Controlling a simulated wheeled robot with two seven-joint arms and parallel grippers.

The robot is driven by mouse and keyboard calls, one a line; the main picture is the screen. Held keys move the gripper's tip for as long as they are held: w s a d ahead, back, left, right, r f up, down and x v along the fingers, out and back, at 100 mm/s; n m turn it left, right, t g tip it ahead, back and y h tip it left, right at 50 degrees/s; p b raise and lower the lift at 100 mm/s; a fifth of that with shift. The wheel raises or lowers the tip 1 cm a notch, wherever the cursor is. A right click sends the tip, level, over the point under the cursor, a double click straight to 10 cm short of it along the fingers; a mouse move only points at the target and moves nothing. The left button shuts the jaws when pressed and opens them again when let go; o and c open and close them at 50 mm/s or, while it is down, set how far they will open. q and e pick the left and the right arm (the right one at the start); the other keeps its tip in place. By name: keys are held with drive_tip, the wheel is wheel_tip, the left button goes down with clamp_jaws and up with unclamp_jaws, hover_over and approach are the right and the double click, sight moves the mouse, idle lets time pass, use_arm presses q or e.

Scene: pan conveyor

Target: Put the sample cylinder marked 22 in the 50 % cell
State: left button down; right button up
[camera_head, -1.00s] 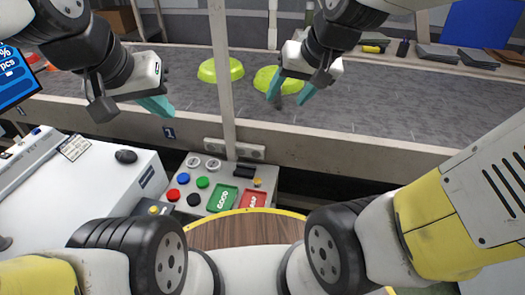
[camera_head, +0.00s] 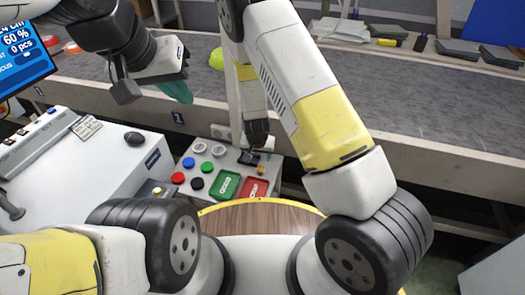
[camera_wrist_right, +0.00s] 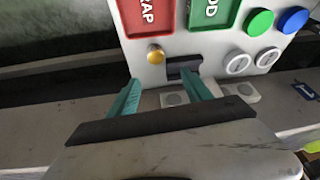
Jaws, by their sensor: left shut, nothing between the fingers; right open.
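I see no sample cylinder and no cell marked 50 % in these frames. My left gripper (camera_head: 178,90) is shut and empty, held above the near edge of the grey conveyor (camera_head: 300,80). My right gripper (camera_wrist_right: 160,97) is open in the right wrist view, with its two teal fingers apart and nothing between them. It points at the control panel (camera_wrist_right: 215,45), near a dark recessed part (camera_wrist_right: 185,68) and a brass knob (camera_wrist_right: 155,54). I cannot tell whether the fingers touch the panel. In the head view, my right arm largely hides this gripper.
The panel has a green plate (camera_head: 224,185), a red plate (camera_head: 254,188) and several round buttons. A white machine (camera_head: 110,165) stands left, below a screen (camera_head: 22,50) reading 60 % and 0 pcs. A lime dish (camera_head: 216,59) sits on the conveyor. Grey slabs (camera_head: 458,48) lie behind it.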

sight(260, 169)
drive_tip(key=x, duration=0.3)
drive_tip(key=s+x, duration=0.1)
drive_tip(key=x, duration=0.6)
drive_tip(key=shift+s+d+f, duration=0.15)
drive_tip(key=shift+s+f, duration=0.1)
drive_tip(key=shift+f, duration=0.35)
clamp_jaws()
